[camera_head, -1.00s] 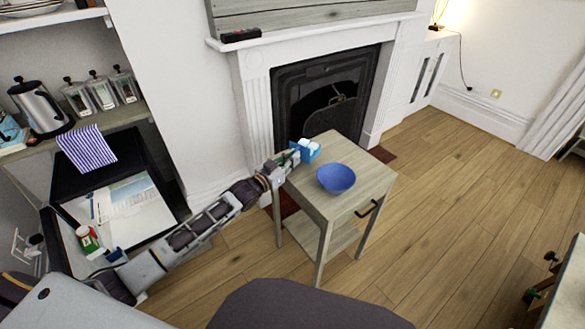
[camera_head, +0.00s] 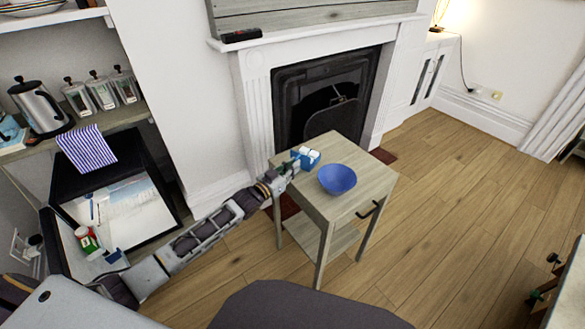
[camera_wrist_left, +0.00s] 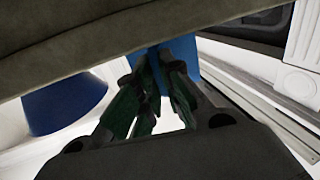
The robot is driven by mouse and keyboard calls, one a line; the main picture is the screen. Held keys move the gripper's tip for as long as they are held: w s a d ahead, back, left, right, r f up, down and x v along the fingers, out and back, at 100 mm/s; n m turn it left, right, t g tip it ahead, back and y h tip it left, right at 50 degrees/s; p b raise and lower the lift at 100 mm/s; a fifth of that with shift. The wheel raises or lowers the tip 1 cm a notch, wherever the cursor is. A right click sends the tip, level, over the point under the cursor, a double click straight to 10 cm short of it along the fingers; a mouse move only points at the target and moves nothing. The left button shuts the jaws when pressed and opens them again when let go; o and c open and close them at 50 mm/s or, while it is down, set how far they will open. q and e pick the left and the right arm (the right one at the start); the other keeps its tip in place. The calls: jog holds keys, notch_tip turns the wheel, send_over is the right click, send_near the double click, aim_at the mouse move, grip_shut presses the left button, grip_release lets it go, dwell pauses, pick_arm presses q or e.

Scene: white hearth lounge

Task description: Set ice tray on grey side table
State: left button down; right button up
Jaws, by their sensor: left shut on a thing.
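The ice tray (camera_head: 309,157) is blue with white ice blocks in it. It is at the back left part of the grey side table's top (camera_head: 352,204) in the head view; I cannot tell whether it touches the surface. My left gripper (camera_head: 294,164) is shut on the tray's near left side. In the left wrist view the green fingers (camera_wrist_left: 154,95) close on the blue tray (camera_wrist_left: 181,62), which is partly hidden. My right gripper is not in view.
A blue bowl (camera_head: 337,179) stands on the table just right of the tray. The fireplace (camera_head: 328,95) is behind the table. A counter with a kettle (camera_head: 38,104) and jars is at left.

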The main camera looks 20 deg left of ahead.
pick_arm(q)
jog(key=shift+f, duration=0.1)
jog(key=c, duration=1.5)
grip_release()
jog(key=shift+c, duration=0.2)
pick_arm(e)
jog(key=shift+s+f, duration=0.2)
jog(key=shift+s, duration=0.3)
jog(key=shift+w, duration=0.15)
pick_arm(q)
jog(key=shift+s, duration=0.15)
jog(key=p+v, duration=0.2)
jog(key=v, duration=0.9)
jog(key=shift+s+a, duration=0.2)
jog(key=shift+s, duration=0.1)
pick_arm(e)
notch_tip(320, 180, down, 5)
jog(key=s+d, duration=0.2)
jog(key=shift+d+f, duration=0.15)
